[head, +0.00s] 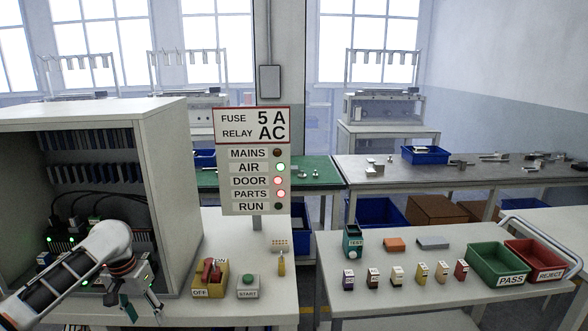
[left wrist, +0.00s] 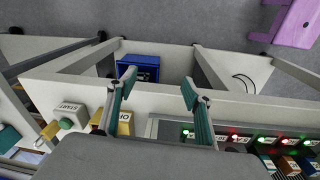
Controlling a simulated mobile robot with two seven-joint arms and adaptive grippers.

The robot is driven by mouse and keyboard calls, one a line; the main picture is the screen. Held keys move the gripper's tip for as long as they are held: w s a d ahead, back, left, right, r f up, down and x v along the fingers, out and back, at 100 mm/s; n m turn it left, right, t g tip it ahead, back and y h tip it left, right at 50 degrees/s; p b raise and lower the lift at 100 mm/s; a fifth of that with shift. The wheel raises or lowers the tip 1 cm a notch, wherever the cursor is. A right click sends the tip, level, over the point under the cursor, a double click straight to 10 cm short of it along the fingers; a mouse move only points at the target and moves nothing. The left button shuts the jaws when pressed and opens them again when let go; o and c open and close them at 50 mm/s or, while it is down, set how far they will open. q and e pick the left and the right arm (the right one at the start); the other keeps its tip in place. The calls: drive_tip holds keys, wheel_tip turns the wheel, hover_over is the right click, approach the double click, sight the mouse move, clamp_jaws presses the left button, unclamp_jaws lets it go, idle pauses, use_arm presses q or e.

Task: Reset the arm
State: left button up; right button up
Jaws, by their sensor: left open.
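My left gripper (head: 145,312) is at the lower left of the head view, in front of the open cabinet (head: 158,160) and left of the red-handled switch (head: 211,277). Its teal fingers point down, apart and with nothing between them. In the left wrist view the gripper (left wrist: 158,85) shows two spread fingers over the bench edge, with a blue bin (left wrist: 138,66) low beyond them. My right gripper is in neither view.
The START button (head: 248,285) and a sign post (head: 257,222) stand on the bench. Lit modules and cables are inside the cabinet. The right table holds a green PASS bin (head: 497,262), a red REJECT bin (head: 535,258) and several small coloured parts. A floor gap separates the tables.

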use_arm(q)
drive_tip(key=s+d+f+m+t+h, duration=0.1)
drive_tip(key=s+d+f+t, duration=0.1)
drive_tip(key=s+d+f, duration=0.65)
drive_tip(key=s+d+f+m+t+h, duration=0.1)
drive_tip(key=s+d+f+t+h, duration=0.15)
drive_tip(key=d+f, duration=0.95)
drive_tip(key=s+m+t+y, duration=0.1)
drive_tip(key=s+t, duration=0.4)
drive_tip(key=s, duration=1.1)
drive_tip(key=shift+a+m+y, duration=0.3)
drive_tip(key=shift+m+y, duration=0.1)
drive_tip(key=shift+y, duration=0.15)
